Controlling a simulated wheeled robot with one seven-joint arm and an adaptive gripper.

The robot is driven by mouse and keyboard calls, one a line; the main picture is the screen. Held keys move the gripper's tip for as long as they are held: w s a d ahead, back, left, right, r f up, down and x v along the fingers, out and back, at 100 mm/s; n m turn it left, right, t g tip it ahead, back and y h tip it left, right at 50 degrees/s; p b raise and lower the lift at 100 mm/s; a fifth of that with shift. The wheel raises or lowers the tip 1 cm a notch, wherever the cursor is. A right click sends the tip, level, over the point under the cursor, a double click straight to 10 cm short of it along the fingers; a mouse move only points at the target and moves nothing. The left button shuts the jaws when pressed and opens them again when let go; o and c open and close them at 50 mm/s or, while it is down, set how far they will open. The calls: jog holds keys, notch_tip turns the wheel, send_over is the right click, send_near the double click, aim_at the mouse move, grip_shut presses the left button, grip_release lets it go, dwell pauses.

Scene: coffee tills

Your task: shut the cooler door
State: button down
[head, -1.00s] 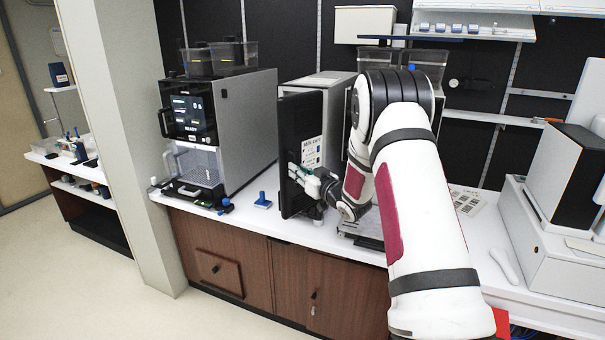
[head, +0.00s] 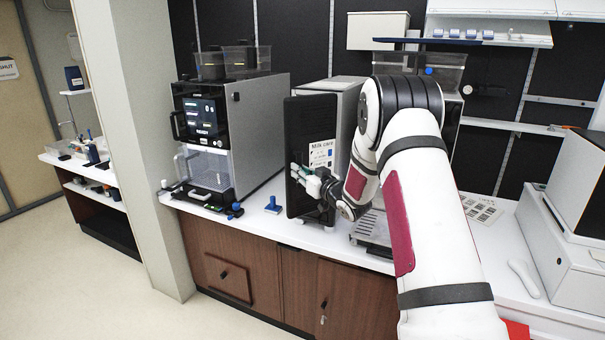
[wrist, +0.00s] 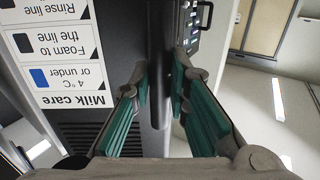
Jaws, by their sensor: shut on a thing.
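The cooler door (head: 312,122) is a dark upright panel with a white "Milk care" label on its face. It stands at the front of the grey cooler (head: 343,86) on the counter, seemingly ajar; the gap behind it is hidden. My gripper (head: 303,176) is at the door's lower left part in the head view. In the wrist view its teal fingers (wrist: 157,80) lie on both sides of a dark upright part of the door and are shut on it. The label (wrist: 52,60) shows left of the fingers. I cannot tell whether the held part is handle or edge.
A coffee machine (head: 250,130) stands left of the cooler. A small blue-topped tool (head: 272,204) stands on the counter between them. Right of my arm are a perforated mat (head: 482,209) and a white till unit (head: 560,240). Brown cabinets (head: 350,296) run below.

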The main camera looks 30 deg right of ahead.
jog(key=shift+a, duration=0.15)
jog(key=shift+w+a+b, duration=0.15)
jog(key=shift+w+b, duration=0.5)
jog(key=shift+w, duration=0.45)
jog(key=shift+w+a+b, duration=0.15)
jog(key=shift+w+b, duration=0.5)
jog(key=shift+w, duration=0.45)
jog(key=shift+w+d+f+b, duration=0.1)
jog(key=shift+w+b, duration=0.7)
jog(key=shift+w, duration=0.3)
jog(key=shift+w+d+b, duration=0.1)
jog(key=shift+w+b, duration=0.7)
jog(key=shift+w, duration=0.3)
jog(key=c, duration=1.5)
grip_release()
jog(key=shift+o, duration=0.2)
